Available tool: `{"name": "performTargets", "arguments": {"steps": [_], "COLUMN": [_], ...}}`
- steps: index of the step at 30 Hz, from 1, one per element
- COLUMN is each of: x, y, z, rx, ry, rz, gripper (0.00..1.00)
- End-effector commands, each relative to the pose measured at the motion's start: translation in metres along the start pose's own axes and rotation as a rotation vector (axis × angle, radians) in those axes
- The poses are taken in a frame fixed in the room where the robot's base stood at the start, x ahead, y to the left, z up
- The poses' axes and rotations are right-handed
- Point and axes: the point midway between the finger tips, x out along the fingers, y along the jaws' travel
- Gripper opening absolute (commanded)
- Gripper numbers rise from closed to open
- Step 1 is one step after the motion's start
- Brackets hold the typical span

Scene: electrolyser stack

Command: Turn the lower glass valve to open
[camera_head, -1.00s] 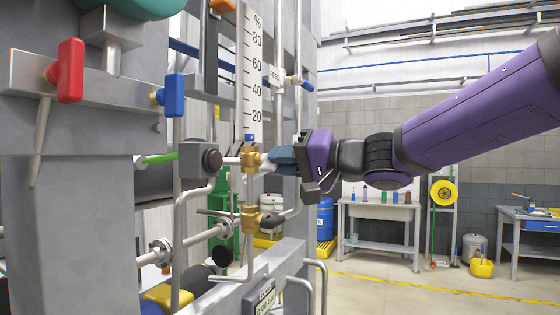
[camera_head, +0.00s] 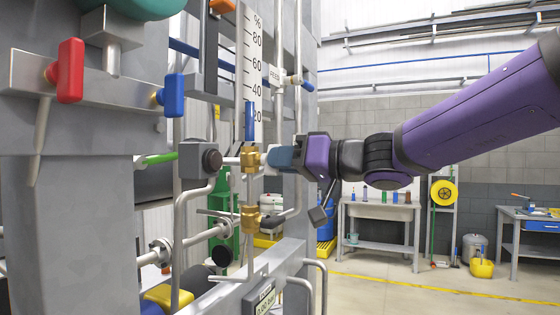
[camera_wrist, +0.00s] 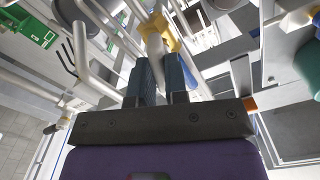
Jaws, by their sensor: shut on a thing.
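The lower glass valve (camera_head: 250,160) is a brass fitting at the foot of the white percent scale (camera_head: 247,70), left of centre in the head view. My gripper (camera_head: 272,158) reaches it from the right and is shut on its handle. The fingers hide most of the handle. A blue column stands upright beside the scale just above the valve, its top between the 20 and 40 marks. In the wrist view, my two blue-grey fingers (camera_wrist: 163,75) point toward the yellow brass valve body (camera_wrist: 165,35), with a pale part between them.
A second brass fitting (camera_head: 250,218) sits just below the valve. A red handle (camera_head: 70,70) and a blue handle (camera_head: 174,96) are further left.

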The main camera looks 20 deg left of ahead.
Motion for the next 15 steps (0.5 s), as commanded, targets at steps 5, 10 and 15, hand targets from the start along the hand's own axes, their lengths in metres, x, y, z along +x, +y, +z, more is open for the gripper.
{"name": "performTargets", "arguments": {"steps": [5,10,15], "x": [0.0000,0.0000,-0.0001], "y": [0.0007,0.0007,0.0010], "z": [0.0015,0.0016,0.0016], "rx": [-0.016,-0.020,-0.148], "ry": [-0.003,-0.003,-0.003], "rz": [0.001,0.001,0.001], "gripper": [0.00,0.00,0.00]}}
